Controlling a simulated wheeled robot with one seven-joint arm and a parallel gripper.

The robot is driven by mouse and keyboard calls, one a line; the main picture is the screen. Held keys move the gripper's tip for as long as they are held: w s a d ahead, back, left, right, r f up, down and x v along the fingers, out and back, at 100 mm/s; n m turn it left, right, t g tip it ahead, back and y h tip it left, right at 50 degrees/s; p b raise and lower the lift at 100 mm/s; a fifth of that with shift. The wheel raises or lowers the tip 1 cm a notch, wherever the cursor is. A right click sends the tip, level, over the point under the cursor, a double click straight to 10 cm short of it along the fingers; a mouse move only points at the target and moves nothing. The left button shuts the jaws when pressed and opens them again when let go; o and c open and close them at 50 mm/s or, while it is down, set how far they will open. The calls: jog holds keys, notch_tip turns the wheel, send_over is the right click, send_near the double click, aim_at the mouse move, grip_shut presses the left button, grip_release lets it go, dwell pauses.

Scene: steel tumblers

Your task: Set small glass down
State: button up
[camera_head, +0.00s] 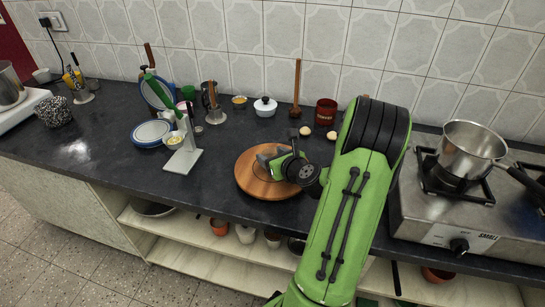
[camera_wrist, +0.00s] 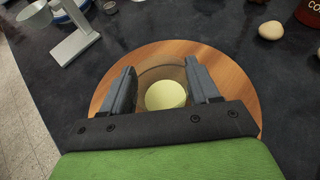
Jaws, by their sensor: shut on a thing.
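The small glass (camera_wrist: 165,95) shows in the wrist view as a see-through round shape with a pale yellow-green disc in its middle. My gripper (camera_wrist: 160,72) has one grey finger on each side of it and is shut on it. The glass is over the round wooden board (camera_wrist: 232,88); I cannot tell whether its base touches the board. In the head view my gripper (camera_head: 272,160) is low over the board (camera_head: 256,187), and the glass is hidden or too small to make out.
A white stand (camera_head: 183,159) is left of the board. A white lidded pot (camera_head: 265,107), a dark red mug (camera_head: 326,112) and two pale round things are behind it. A gas stove with a steel saucepan (camera_head: 467,152) is at the right.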

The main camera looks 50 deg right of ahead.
jog(key=o, duration=1.1)
jog(key=shift+f, duration=0.1)
jog(key=shift+r, duration=0.2)
jog(key=b+v, duration=0.2)
jog(key=v, duration=0.8)
jog(key=shift+s+f, duration=0.15)
jog(key=shift+s, duration=0.1)
jog(key=shift+b+v, duration=0.85)
jog(key=shift+b, duration=0.1)
jog(key=w+a+n+g+y, duration=0.3)
jog(key=a+n+g+y, duration=0.2)
jog(key=a+n, duration=1.55)
jog(key=s+a+r+n, duration=0.1)
jog(key=s+a+n, duration=0.1)
jog(key=n, duration=0.4)
jog(key=s+a+r+n+g, duration=0.1)
jog(key=s+a+n, duration=0.1)
jog(key=s+n, duration=0.3)
jog(key=s+a+r+n+g+h, duration=0.1)
jog(key=s+a+n, duration=0.2)
jog(key=n, duration=0.5)
jog(key=shift+s+a+r, duration=0.1)
jog(key=shift+s+r, duration=0.15)
jog(key=shift+s, duration=0.15)
